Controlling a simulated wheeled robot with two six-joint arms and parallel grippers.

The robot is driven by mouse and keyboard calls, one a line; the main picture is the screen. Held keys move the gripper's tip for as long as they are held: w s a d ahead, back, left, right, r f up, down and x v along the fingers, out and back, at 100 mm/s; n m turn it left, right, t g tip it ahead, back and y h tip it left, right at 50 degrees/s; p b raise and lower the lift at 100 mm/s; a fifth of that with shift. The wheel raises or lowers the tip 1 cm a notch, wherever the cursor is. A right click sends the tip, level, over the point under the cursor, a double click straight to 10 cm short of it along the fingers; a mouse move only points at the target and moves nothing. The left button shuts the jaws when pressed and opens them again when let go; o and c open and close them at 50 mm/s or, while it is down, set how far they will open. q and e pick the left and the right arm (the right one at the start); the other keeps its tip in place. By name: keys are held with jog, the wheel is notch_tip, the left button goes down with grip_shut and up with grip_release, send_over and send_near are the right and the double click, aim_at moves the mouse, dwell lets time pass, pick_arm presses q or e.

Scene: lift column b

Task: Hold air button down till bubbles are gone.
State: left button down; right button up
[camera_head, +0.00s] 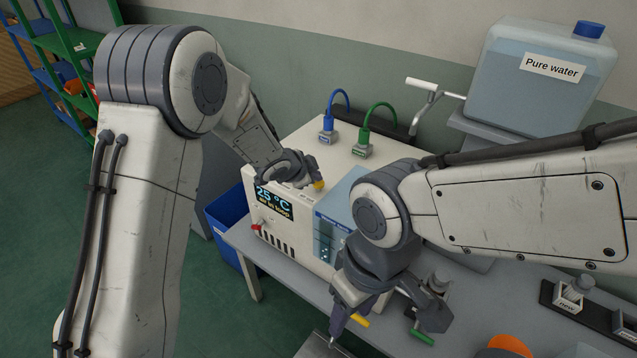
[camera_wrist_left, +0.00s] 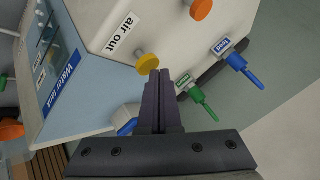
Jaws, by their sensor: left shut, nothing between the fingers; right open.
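The white cooling unit (camera_head: 300,150) shows "25 °C" and "air in loop" on its dark display (camera_head: 274,201). The yellow air button (camera_head: 319,186) stands on its top; in the left wrist view it (camera_wrist_left: 148,64) is beside the "air out" label. My left gripper (camera_head: 312,181) is shut and empty, its tips right at the button; I cannot tell whether they touch or press it. The blue water tank window (camera_head: 326,240) has small pale specks that look like bubbles. My right gripper (camera_head: 374,318) is open, low in front of the unit, partly hidden by its own wrist.
Blue (camera_head: 327,128) and green (camera_head: 362,145) hose plugs stand on the unit's top. A "Pure water" canister (camera_head: 535,85) stands at the back right. Yellow (camera_head: 360,320) and green (camera_head: 423,337) handles lie close to my right gripper. A blue bin (camera_head: 228,212) is left of the bench.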

aim_at(315, 185)
pick_arm(q)
jog(key=shift+f+b, duration=0.35)
jog(key=shift+f, duration=0.1)
jog(key=shift+r, duration=0.15)
dwell(3.6)
jog(key=shift+r+p, duration=0.75)
jog(key=shift+p, duration=0.15)
notch_tip(315, 185, up, 5)
jog(key=p, duration=0.5)
jog(key=shift+r, duration=0.1)
